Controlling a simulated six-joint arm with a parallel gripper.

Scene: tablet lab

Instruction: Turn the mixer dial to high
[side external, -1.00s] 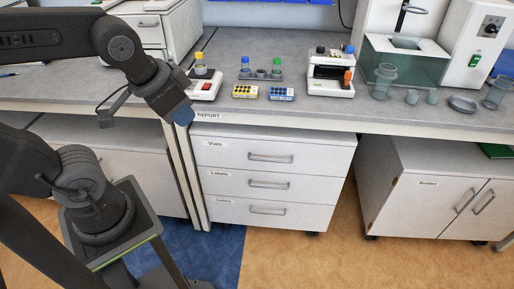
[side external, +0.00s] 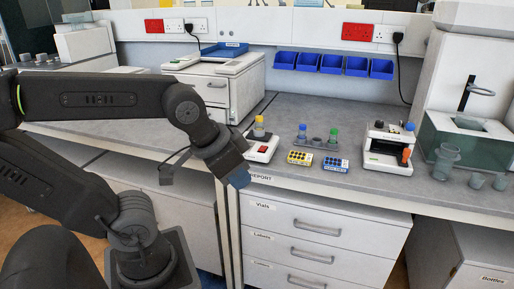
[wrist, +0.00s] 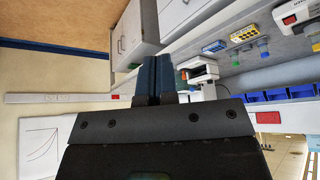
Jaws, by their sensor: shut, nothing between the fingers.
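My gripper (side external: 240,178) is shut and empty, its blue fingertips in front of the bench edge, left of and below the small white unit. In the wrist view the dark blue fingers (wrist: 158,75) are together. No dial marked as the mixer's can be read. A white and black device (side external: 388,147) with a dark knob, a blue top piece and an orange part stands further right. I cannot tell which is the mixer. My gripper touches neither.
Grey beakers (side external: 446,160) stand at right. Blue bins (side external: 333,63) hang behind. Drawers (side external: 315,228) lie below the bench edge.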

